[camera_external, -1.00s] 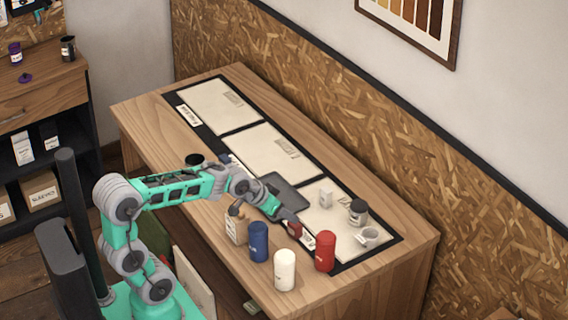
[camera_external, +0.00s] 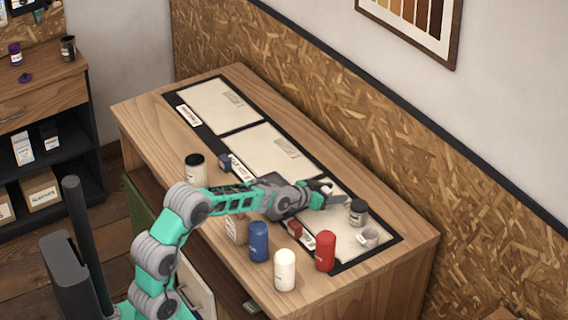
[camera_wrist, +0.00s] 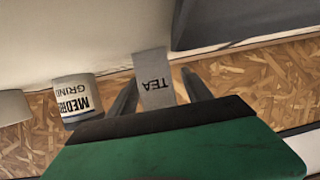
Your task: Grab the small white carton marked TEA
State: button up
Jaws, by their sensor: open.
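The small white carton marked TEA (camera_wrist: 153,68) stands in the middle of the wrist view, its lettering upside down there. My gripper (camera_wrist: 160,84) is open, with one dark finger on each side of the carton in that picture. I cannot tell whether the fingers touch it or how far they reach along it. In the external view my gripper (camera_external: 333,197) is over the right-hand pale panel and hides most of the carton; a small white part shows there.
A canister labelled MEDIUM GRIND (camera_wrist: 76,97) stands beside the carton; the dark-lidded canister (camera_external: 357,212) and a white cup (camera_external: 369,237) are to the right. Red (camera_external: 325,251), white (camera_external: 285,270) and blue (camera_external: 258,242) canisters line the front edge. A dark tray edge (camera_wrist: 215,25) is close by.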

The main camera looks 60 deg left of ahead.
grip_shut()
dwell(0.5)
